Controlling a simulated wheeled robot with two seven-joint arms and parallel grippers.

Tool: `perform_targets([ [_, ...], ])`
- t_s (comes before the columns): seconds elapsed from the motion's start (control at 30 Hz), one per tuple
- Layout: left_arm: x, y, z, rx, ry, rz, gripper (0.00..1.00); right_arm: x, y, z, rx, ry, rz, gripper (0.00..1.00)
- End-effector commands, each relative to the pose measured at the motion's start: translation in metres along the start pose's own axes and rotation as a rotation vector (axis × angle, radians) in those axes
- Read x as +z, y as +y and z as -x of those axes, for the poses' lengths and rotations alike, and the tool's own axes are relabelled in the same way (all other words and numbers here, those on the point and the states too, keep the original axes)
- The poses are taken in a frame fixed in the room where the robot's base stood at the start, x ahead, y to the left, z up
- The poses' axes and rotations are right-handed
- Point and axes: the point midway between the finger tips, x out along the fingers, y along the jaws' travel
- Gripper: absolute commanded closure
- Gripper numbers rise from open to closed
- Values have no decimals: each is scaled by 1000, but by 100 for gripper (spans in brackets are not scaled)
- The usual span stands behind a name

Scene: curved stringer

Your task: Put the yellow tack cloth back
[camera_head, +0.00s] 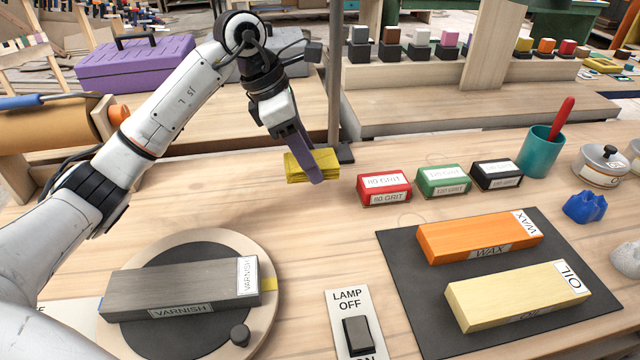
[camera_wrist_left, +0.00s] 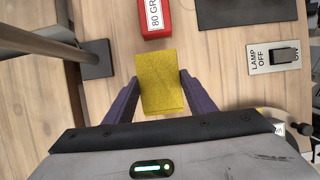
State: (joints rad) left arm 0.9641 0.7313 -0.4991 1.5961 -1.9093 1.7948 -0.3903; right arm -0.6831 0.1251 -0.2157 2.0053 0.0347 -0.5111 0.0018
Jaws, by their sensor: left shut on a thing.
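The yellow tack cloth (camera_head: 312,165) is a folded yellow block at the middle of the bench, left of the red 80 grit block. My left gripper (camera_head: 316,176) is shut on it, with purple fingers on its two sides. In the left wrist view the cloth (camera_wrist_left: 160,80) sits between both fingers of the left gripper (camera_wrist_left: 160,88). I cannot tell whether the cloth touches the bench. My right gripper is in neither view.
A red block (camera_head: 384,187), a green block (camera_head: 443,181) and a black block (camera_head: 496,174) stand right of the cloth. A dark post base (camera_head: 345,153) is just behind it. A dark mat (camera_head: 408,270) holds two boards. A varnish board (camera_head: 185,290) lies on a round turntable (camera_head: 258,262).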

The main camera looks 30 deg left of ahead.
Motion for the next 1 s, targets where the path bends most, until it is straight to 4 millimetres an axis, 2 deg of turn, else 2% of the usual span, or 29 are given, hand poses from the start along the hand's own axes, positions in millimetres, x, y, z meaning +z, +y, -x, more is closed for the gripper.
perform_targets([
  [0.03, -5, -1, -12, -4, 2, 2, 68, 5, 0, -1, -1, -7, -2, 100],
  [0.1, -10, -1, -24, -4, 2, 1, 68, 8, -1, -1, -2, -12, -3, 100],
  [0.37, -18, 0, -45, -1, 0, 0, 68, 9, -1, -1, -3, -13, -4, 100],
  [0.57, -29, -1, -71, -2, 0, 1, 68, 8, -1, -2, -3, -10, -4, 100],
  [0.93, -32, 0, -76, 0, 0, -1, 68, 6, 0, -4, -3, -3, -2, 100],
  [0.97, -32, 0, -76, 0, 0, -1, 47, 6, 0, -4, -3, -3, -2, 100],
  [1.0, -31, 0, -76, 0, 0, -1, 40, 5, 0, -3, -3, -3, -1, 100],
])
